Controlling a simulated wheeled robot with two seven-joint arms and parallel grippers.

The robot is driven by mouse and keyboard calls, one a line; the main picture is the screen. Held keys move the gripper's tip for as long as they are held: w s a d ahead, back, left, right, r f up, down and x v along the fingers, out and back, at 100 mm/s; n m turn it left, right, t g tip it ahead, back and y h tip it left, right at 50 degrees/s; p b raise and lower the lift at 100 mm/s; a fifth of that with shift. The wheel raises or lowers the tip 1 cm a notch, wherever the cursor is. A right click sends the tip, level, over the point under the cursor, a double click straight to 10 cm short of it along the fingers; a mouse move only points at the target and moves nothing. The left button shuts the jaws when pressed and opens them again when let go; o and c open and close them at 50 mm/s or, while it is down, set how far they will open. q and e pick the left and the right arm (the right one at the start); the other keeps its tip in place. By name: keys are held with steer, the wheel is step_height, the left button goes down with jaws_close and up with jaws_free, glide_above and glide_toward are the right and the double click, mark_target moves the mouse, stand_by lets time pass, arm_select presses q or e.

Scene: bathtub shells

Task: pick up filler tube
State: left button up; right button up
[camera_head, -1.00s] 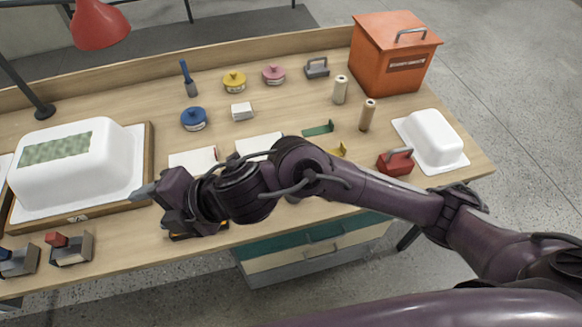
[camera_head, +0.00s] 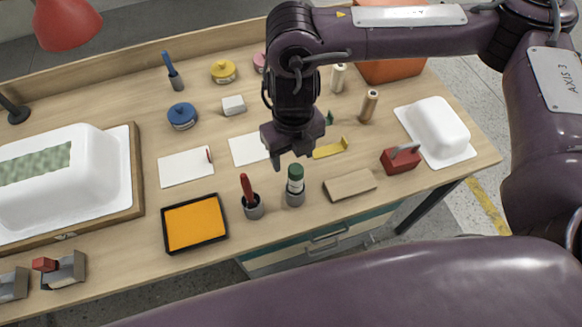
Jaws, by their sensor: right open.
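A tube with a dark green top (camera_head: 295,174) stands upright in a small grey cup (camera_head: 295,197) near the front middle of the table; it looks like the filler tube. My right gripper (camera_head: 292,158) points down just behind and above the tube in the picture. Its jaws are open and nothing shows between them. I cannot tell how much height separates the fingertips from the tube. My left gripper is not in view.
A red-handled tool (camera_head: 248,190) stands in a cup left of the tube. An orange pad in a black tray (camera_head: 194,222) lies further left. A tan block (camera_head: 350,185) and a red block with a handle (camera_head: 401,159) are at right. White shells (camera_head: 437,128) stand on both sides.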

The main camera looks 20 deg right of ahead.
mark_target(296, 170)
steer(key=shift+s+f, duration=0.1)
steer(key=shift+f, duration=0.65)
steer(key=shift+s+d+f, duration=0.1)
steer(key=shift+s+f, duration=0.2)
steer(key=shift+f, duration=0.2)
steer(key=shift+s+d+f, duration=0.1)
steer(key=shift+s+f, duration=0.15)
steer(key=shift+f, duration=0.2)
steer(key=f+p, duration=0.1)
steer(key=f, duration=0.2)
steer(key=shift+w+f, duration=0.1)
steer(key=shift+w, duration=0.1)
steer(key=shift+f, duration=0.3)
steer(key=shift+s, duration=0.1)
steer(key=shift+f, duration=0.1)
steer(key=c, duration=0.8)
steer(key=shift+c, duration=1.4)
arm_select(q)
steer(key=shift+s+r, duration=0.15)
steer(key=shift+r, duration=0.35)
